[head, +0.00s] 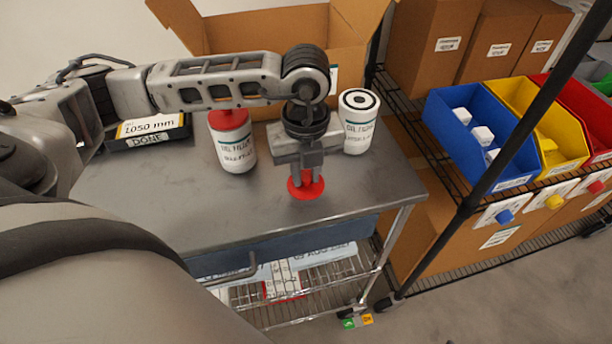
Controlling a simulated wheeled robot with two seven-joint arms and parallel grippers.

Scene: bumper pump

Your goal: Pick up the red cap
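A red cap (304,190) with a wide round flange is over the grey cart top, near its front right. My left gripper (306,176) points straight down at it, with its fingers at the cap's raised middle. The fingers hide part of the cap, and I cannot tell whether they are closed on it. I also cannot tell whether the cap rests on the surface. A white oil filter canister (234,150) to the left has a red top, partly behind my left arm. A second white canister (358,125) shows a dark ring on top. My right gripper is not in view.
An open cardboard box (285,32) stands at the back of the cart top (190,215). A black bin marked DONE (150,135) is at the left. A wire rack at the right holds blue (455,140), yellow and red bins. The cart's front left surface is clear.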

